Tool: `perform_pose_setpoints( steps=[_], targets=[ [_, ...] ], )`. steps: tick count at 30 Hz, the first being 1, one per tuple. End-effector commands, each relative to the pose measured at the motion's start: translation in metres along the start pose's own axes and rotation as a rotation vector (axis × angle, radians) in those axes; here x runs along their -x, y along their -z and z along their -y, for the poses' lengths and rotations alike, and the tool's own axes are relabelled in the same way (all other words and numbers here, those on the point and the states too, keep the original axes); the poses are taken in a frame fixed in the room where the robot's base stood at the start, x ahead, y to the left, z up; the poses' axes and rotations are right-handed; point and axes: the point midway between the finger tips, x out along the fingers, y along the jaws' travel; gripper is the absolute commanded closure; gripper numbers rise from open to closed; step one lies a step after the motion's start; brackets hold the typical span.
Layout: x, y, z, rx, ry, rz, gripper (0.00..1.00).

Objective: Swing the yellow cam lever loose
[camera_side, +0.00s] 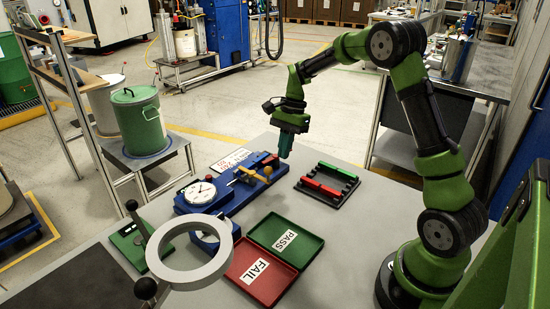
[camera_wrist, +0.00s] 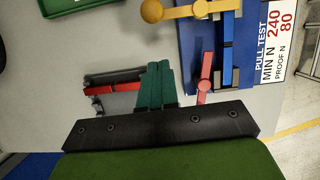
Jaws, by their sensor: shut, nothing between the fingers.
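The yellow cam lever (camera_side: 249,172) is on the blue pull test fixture (camera_side: 229,204), with its ball end (camera_side: 267,170) toward the right. In the wrist view the lever (camera_wrist: 188,12) lies across the top, its round ball (camera_wrist: 152,11) left and its pivot end over the fixture (camera_wrist: 196,50). My gripper (camera_side: 285,156) has green fingers that are shut and empty, above the table just right of the fixture's far end. In the wrist view the closed fingertips (camera_wrist: 158,66) are below the ball in the picture, apart from the lever. Contact with anything is not seen.
A red lever (camera_wrist: 204,82) is on the fixture near my fingers. A dial gauge (camera_side: 200,192) sits at its near end. A black rack (camera_side: 328,187) with red and green bars stands right. The green PASS tray (camera_side: 307,236), red FAIL tray (camera_side: 241,273) and ring magnifier (camera_side: 163,264) are nearer.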

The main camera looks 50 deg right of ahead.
Motion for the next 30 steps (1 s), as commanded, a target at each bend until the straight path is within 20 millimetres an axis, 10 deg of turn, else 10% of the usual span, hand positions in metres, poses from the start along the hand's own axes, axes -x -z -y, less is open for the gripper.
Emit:
perform_pose_setpoints(
  steps=[9, 30],
  targets=[
    [-0.014, -0.033, 0.001, 0.004, 0.002, 0.000, 1.00],
    [-0.015, -0.037, -0.001, -0.048, 0.018, -0.001, 1.00]
  ],
)
